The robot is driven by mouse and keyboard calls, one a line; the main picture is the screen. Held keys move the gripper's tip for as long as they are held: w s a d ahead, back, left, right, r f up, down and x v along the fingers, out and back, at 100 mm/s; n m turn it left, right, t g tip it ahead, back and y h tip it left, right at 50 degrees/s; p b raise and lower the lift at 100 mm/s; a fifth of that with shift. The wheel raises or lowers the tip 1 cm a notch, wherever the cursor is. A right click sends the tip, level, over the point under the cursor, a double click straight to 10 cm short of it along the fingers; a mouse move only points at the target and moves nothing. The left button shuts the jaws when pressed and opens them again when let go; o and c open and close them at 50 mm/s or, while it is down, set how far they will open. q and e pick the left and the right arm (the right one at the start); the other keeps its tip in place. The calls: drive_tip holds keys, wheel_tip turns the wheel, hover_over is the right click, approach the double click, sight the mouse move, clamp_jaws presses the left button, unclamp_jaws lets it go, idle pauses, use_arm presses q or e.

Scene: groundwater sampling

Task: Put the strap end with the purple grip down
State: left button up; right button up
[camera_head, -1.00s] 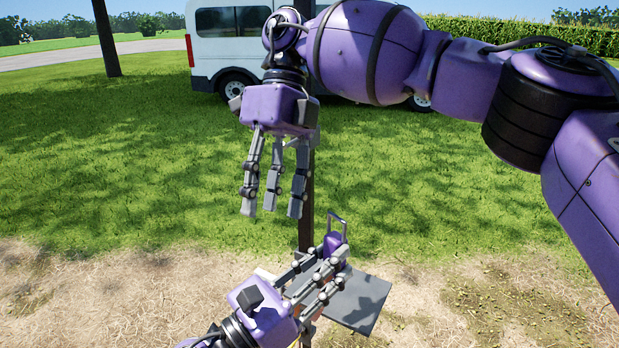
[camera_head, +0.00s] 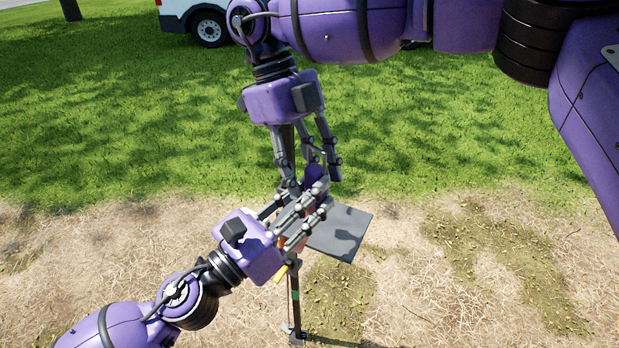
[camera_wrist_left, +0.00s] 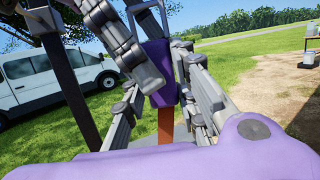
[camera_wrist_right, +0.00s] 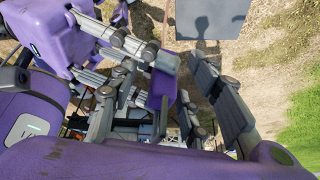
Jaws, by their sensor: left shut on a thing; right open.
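The purple grip (camera_head: 313,175) of the strap end is between the fingers of my left gripper (camera_head: 308,206), which is shut on it. The left wrist view shows the grip (camera_wrist_left: 158,66) upright, with an orange-brown strap (camera_wrist_left: 165,125) below it and a grey metal part at its top. My right gripper (camera_head: 312,180) points down from above, its open fingers on either side of the grip and close to my left fingers. In the right wrist view the grip (camera_wrist_right: 160,90) lies between the spread right fingers; I cannot tell whether they touch it.
A dark post (camera_wrist_left: 72,90) stands close to the grippers. A grey flat plate (camera_head: 342,232) is just right of them. A thin pole with a foot (camera_head: 295,333) stands below on dry ground. A white van (camera_wrist_left: 50,78) is parked on the grass behind.

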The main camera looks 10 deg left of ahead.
drive_tip(key=shift+s+d+f, duration=0.2)
drive_tip(key=shift+f, duration=0.4)
clamp_jaws()
use_arm(q)
drive_tip(key=o, duration=1)
use_arm(e)
drive_tip(key=shift+s+a, duration=0.15)
